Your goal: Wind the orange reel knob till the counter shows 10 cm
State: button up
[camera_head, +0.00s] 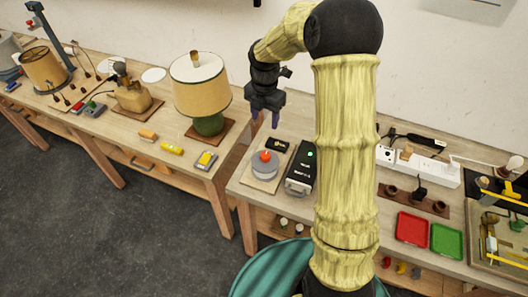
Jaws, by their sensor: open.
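The reel (264,170) is a grey drum on a pale board near the left end of the right-hand bench. Its orange knob (265,156) sits on top. A small black counter box (277,145) is just behind it; its reading is too small to tell. My gripper (268,122) hangs open and empty above and behind the knob, apart from it, with its fingers pointing down. My arm comes across the middle of the picture and hides part of the bench to the right.
A black box (302,165) with a green light stands right of the reel. A lamp (201,90) stands on the left bench. A red tray (411,229), a green tray (447,240) and a white power strip (430,170) lie right of my arm.

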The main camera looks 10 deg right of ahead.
jog(key=shift+s+d, duration=0.1)
jog(key=shift+d, duration=0.05)
jog(key=p, duration=0.5)
send_near(265, 155)
notch_tip(265, 155, down, 9)
jog(key=shift+r, duration=0.1)
jog(key=shift+c, duration=0.3)
jog(key=c, duration=0.9)
